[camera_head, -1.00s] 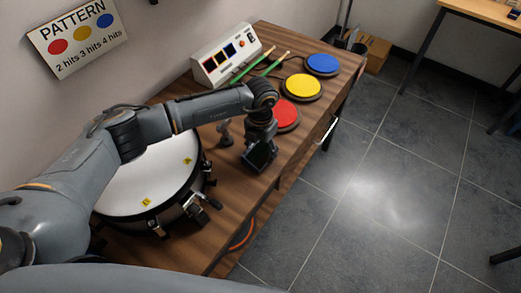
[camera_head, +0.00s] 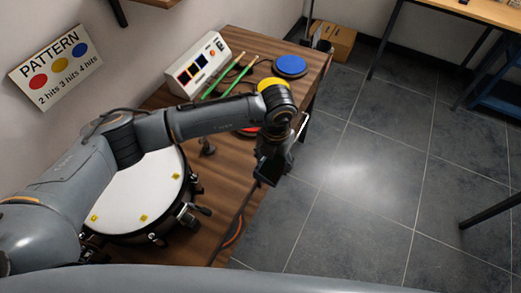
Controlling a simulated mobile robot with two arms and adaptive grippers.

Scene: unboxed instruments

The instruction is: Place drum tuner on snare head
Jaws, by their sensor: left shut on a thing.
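The snare drum, with its white snare head (camera_head: 135,190), sits at the left of the wooden table, partly behind my left arm. Yellow tags lie on the head near its rim. My left gripper (camera_head: 275,152) points down at the table's front edge, right of the drum and well apart from it. It is shut on a dark block-like thing (camera_head: 271,172), which seems to be the drum tuner; its details are hard to make out. My right gripper is not in view.
A blue pad (camera_head: 289,66), a yellow pad (camera_head: 270,84) and a mostly hidden red pad stand on the table (camera_head: 222,180). Green drumsticks (camera_head: 226,79) lie beside a white control box (camera_head: 197,66). A small dark stand (camera_head: 207,146) is between drum and gripper. Open floor lies right.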

